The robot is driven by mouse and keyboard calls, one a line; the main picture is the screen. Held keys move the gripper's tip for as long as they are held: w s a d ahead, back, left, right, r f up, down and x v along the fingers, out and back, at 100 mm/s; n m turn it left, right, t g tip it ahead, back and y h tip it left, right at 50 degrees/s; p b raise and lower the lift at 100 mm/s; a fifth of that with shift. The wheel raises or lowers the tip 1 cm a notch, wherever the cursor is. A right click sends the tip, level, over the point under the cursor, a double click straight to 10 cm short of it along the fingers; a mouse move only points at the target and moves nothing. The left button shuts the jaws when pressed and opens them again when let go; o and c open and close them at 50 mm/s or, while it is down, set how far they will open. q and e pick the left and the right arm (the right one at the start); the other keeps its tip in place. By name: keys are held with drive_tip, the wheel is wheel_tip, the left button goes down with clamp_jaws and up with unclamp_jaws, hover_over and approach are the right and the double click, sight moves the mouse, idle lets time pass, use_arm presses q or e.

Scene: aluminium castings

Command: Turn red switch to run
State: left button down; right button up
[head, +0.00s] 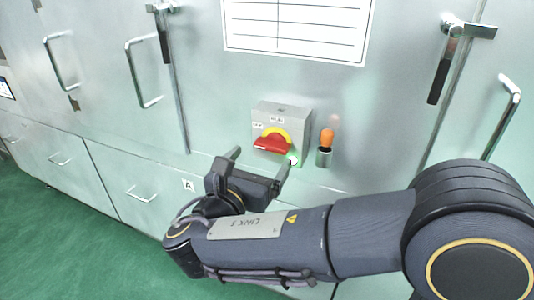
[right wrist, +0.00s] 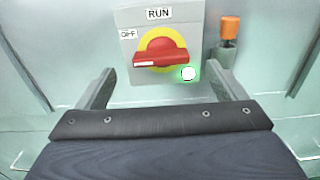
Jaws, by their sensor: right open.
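The red switch (head: 270,143) is a rotary handle on a yellow disc, on a grey box (head: 295,121) fixed to the metal cabinet front. In the right wrist view the red switch (right wrist: 160,59) lies about horizontal, its left end below the OFF label (right wrist: 128,34). The RUN label (right wrist: 158,13) is above the disc. A lit white-green lamp (right wrist: 188,73) is at the box's lower right. My right gripper (head: 258,163) is open and empty, just below and in front of the box. Its fingers (right wrist: 161,88) are spread to either side of the switch, apart from it. My left gripper is out of view.
An orange-topped plug (head: 327,137) in a dark holder stands just right of the box. Cabinet door handles (head: 141,74) and latches (head: 447,62) stick out on both sides. A white form sheet (head: 297,27) is above. Drawers with handles are below, over green floor.

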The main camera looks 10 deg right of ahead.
sight(269, 148)
drive_tip(key=shift+x, duration=2.2)
drive_tip(key=c, duration=1)
